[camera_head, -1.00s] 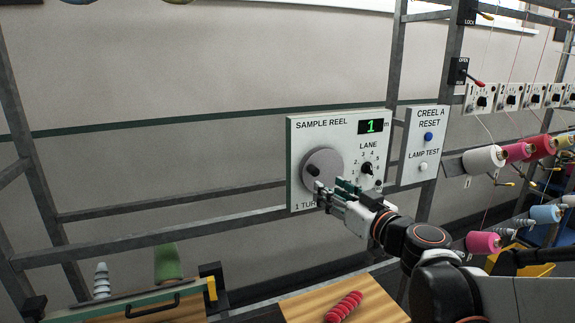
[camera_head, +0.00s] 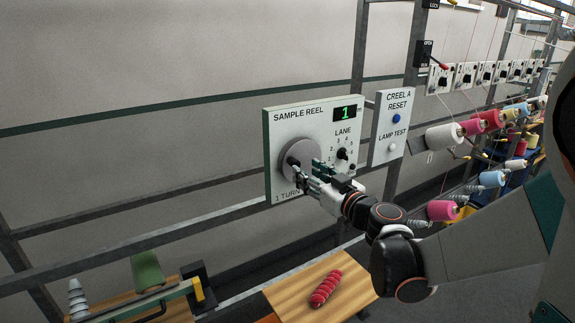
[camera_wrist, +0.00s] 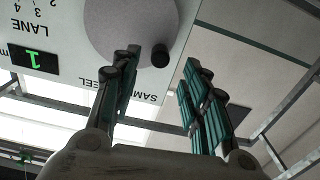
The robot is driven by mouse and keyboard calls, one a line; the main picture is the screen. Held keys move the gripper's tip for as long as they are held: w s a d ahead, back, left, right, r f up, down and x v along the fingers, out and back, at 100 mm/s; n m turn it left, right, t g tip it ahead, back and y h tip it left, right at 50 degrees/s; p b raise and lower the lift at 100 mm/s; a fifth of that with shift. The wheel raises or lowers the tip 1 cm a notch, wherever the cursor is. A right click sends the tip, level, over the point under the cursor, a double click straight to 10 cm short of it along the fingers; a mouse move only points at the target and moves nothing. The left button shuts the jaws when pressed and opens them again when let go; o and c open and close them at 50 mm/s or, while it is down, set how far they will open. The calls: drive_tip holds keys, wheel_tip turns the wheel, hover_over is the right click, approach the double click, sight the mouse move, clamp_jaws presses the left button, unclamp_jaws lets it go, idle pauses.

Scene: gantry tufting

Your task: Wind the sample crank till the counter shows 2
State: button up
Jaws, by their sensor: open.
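The sample reel panel (camera_head: 325,120) is white, on the frame against the wall. Its counter (camera_head: 345,113) shows a green 1, also readable upside down in the wrist view (camera_wrist: 34,60). The crank is a round grey disc (camera_head: 300,150) with a black knob at its edge; in the wrist view the disc (camera_wrist: 125,22) is at the top and the knob (camera_wrist: 160,54) lies at its lower right. My gripper (camera_head: 311,172) is open in front of the disc. In the wrist view the knob appears between the open fingertips (camera_wrist: 163,62); whether they touch it, I cannot tell.
A lane dial (camera_head: 342,154) is just right of the crank. The Creel A reset panel (camera_head: 391,125) with blue and white buttons stands further right. Yarn cones (camera_head: 445,136) fill the right side. A red yarn piece (camera_head: 325,288) lies on a wooden board below.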

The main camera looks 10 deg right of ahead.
sight(305, 163)
drive_tip(key=x, duration=0.6)
drive_tip(key=shift+w, duration=0.15)
clamp_jaws()
